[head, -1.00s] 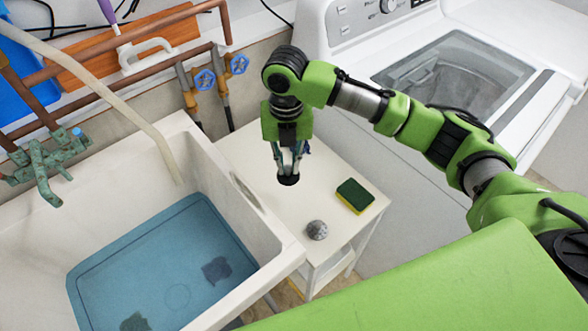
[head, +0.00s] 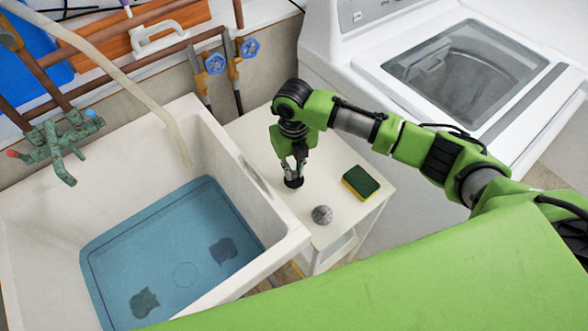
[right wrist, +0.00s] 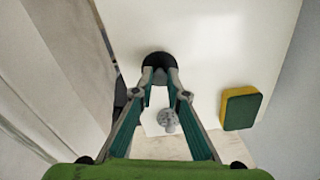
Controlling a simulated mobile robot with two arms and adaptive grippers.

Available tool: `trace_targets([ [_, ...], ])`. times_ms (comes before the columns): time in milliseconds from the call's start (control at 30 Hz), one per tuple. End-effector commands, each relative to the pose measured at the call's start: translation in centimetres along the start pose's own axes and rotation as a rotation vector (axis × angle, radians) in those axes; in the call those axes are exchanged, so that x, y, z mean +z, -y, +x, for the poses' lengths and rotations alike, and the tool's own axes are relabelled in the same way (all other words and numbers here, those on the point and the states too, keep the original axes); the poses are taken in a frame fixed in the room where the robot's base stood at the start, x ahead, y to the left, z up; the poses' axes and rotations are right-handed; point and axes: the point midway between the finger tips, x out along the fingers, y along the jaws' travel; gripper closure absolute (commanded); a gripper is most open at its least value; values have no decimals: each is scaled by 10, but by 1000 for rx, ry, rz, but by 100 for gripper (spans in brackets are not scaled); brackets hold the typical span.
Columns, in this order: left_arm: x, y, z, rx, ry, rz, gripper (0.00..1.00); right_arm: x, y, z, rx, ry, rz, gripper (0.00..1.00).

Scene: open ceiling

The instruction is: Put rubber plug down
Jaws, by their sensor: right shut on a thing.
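My right gripper (head: 294,178) points down over the white side table (head: 262,130) beside the sink. It is shut on the black rubber plug (head: 293,183), a dark round disc under the fingertips. In the right wrist view the plug (right wrist: 158,60) shows between and beyond the fingertips (right wrist: 160,74). The plug is at or very near the tabletop; I cannot tell if it touches. My left gripper is not in view.
The sink (head: 215,140) with blue water (head: 175,255) is left. A white washing machine (head: 350,90) stands right. Taps and pipes line the wall.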

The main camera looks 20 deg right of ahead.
Motion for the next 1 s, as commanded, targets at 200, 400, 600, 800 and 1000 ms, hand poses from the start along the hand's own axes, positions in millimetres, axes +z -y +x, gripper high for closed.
trace_targets([
  [200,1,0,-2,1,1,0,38,0,0,10,0,2,-1,100],
  [400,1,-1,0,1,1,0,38,0,0,13,0,1,0,100],
  [600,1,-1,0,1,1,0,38,0,0,14,0,1,0,69],
  [800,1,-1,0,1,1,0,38,0,0,14,0,1,0,69],
  [1000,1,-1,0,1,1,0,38,2,0,2,1,5,1,69],
])
